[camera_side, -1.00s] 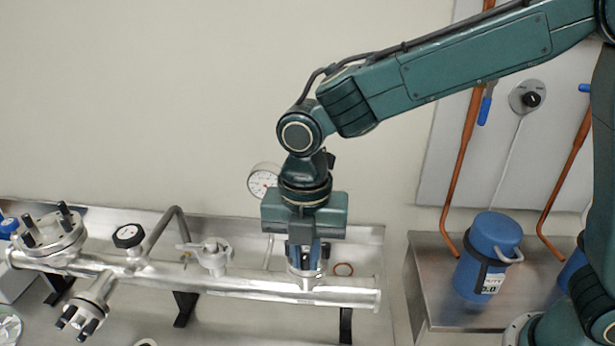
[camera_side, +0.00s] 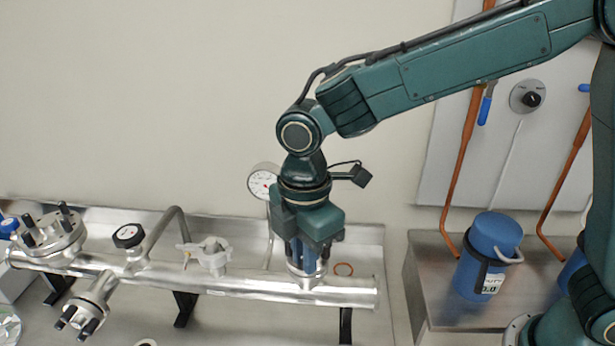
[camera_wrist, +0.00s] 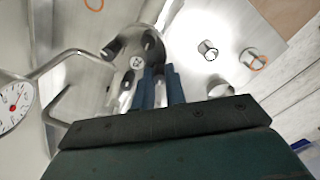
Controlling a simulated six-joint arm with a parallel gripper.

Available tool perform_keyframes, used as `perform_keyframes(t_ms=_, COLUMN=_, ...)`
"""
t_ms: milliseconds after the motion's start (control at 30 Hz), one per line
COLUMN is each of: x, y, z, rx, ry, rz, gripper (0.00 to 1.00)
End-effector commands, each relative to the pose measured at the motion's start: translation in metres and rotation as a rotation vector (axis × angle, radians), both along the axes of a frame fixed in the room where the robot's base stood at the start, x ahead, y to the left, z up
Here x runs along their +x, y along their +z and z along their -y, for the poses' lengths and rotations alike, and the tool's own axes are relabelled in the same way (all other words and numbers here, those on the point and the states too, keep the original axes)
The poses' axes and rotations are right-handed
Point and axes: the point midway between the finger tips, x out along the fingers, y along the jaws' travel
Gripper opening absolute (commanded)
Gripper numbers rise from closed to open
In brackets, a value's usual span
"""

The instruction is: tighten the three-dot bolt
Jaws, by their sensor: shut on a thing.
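My gripper (camera_side: 307,258) points straight down over the small flange (camera_side: 306,281) at the right end of the steel pipe. In the wrist view its blue fingers (camera_wrist: 161,88) are shut on a bolt of this flange, and the fingers largely hide that bolt. Other dark bolts of the flange show beside the fingers, one at the upper right (camera_wrist: 151,42) and one at the left (camera_wrist: 127,88). A small round mark (camera_wrist: 137,62) shows on the flange face. I cannot read any dots on the bolts.
The pipe (camera_side: 235,283) runs left to a larger bolted flange (camera_side: 50,235), a black-knobbed valve (camera_side: 128,236) and a clamp (camera_side: 212,254). A gauge (camera_side: 263,182) stands just behind my gripper. An orange ring (camera_side: 344,269) lies to the right. A blue canister (camera_side: 488,255) stands further right.

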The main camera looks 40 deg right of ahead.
Motion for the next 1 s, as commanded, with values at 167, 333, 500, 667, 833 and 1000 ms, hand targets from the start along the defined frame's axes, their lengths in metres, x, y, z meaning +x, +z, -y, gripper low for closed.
perform_keyframes(t_ms=167, x=0.0003, y=0.0002, z=0.0009, rx=-0.002, ry=-0.035, rz=0.0, gripper=0.0)
perform_keyframes(t_ms=333, x=0.0003, y=0.0002, z=0.0009, rx=-0.002, ry=-0.04, rz=0.0, gripper=0.0)
perform_keyframes(t_ms=500, x=0.0003, y=0.0002, z=0.0009, rx=-0.002, ry=-0.038, rz=0.0, gripper=0.0)
perform_keyframes(t_ms=667, x=0.0002, y=0.0001, z=0.0008, rx=-0.001, ry=-0.037, rz=0.0, gripper=0.35)
perform_keyframes(t_ms=833, x=0.0003, y=0.0001, z=0.0006, rx=-0.001, ry=-0.037, rz=0.0, gripper=0.35)
perform_keyframes(t_ms=1000, x=0.0003, y=0.0011, z=0.0005, rx=-0.001, ry=-0.036, rz=0.0, gripper=0.35)
